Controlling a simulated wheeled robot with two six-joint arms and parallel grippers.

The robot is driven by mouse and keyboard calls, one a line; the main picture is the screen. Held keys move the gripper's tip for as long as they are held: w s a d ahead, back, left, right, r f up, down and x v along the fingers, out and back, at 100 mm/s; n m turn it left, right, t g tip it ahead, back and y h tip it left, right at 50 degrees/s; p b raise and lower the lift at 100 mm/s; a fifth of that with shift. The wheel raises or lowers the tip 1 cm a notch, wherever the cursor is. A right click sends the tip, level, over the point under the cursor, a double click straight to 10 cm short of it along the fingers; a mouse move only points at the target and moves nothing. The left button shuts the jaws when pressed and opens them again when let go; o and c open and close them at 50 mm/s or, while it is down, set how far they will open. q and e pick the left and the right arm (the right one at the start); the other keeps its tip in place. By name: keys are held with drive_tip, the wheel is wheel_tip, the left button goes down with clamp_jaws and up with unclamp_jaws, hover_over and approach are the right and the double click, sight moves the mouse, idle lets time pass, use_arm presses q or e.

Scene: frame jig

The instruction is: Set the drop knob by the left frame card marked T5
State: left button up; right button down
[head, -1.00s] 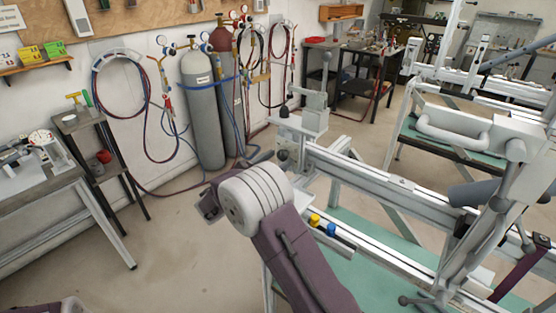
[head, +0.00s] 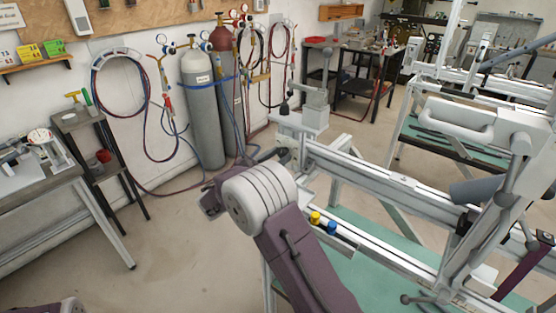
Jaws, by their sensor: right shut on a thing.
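My right gripper (head: 284,156) shows as a dark shape behind my white wrist joint, at the near left end of the silver jig rail (head: 375,180). It is shut on what seems to be the drop knob; the fingers and the knob are mostly hidden. My left gripper is out of view.
A yellow knob (head: 315,218) and a blue knob (head: 331,228) sit beside the lower rail. A grey upright post (head: 315,110) stands behind the gripper. Gas cylinders (head: 203,110) with hoses line the wall. A grey bench (head: 45,190) stands left; the floor between is clear.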

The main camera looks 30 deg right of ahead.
drive_tip(key=m+b, duration=0.7)
drive_tip(key=b, duration=0.1)
drive_tip(key=shift+f+m, duration=0.3)
drive_tip(key=shift+m, duration=0.1)
drive_tip(key=shift+r+m+b, duration=0.2)
drive_tip(key=shift+m+b, duration=1.2)
drive_tip(key=shift+b, duration=0.15)
drive_tip(key=c, duration=1)
unclamp_jaws()
drive_tip(key=shift+a+r, duration=0.1)
drive_tip(key=shift+o, duration=0.2)
drive_tip(key=p+v, duration=0.1)
drive_tip(key=v, duration=0.8)
